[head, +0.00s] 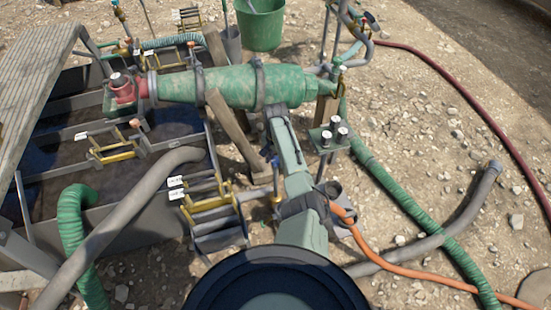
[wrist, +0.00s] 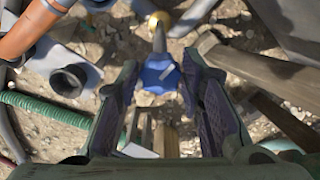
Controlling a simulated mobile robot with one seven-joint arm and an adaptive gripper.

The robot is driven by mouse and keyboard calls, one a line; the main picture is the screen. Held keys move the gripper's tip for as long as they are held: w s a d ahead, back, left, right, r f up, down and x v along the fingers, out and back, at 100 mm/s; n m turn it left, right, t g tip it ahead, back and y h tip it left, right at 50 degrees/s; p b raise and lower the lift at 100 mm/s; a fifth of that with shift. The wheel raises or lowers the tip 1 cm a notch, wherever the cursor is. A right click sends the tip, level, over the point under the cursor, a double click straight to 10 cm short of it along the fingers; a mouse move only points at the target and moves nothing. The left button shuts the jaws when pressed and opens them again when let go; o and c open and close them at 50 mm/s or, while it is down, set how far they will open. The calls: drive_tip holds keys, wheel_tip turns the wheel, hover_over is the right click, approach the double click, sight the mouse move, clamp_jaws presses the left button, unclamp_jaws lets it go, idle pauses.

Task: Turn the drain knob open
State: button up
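The drain knob is a small blue lobed knob (wrist: 158,76) with a pale mark. It sits on a thin grey stem leading to a brass fitting (wrist: 158,20) in the wrist view. My gripper (wrist: 161,66) is open, its dark fingers one on each side of the knob near their tips. Small gaps seem to remain; I cannot tell whether either finger touches it. In the head view, the knob appears as a small bluish shape (head: 276,166) left of my green arm, above a brass fitting (head: 277,198). My fingers are not clear there.
A green cylinder (head: 220,86) with a red end lies across the frame above. A wooden post (head: 232,124) stands left of the knob. An orange hose (head: 400,277) and a ribbed green hose (head: 395,192) run on the right. Stony ground is open farther right.

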drive_tip(key=c, duration=0.6)
drive_tip(key=shift+c, duration=0.2)
drive_tip(key=shift+n, duration=0.3)
drive_tip(key=n, duration=0.3)
drive_tip(key=shift+p, duration=0.3)
drive_tip(key=n, duration=0.9)
drive_tip(key=shift+d+n, duration=0.1)
drive_tip(key=shift+n, duration=2.5)
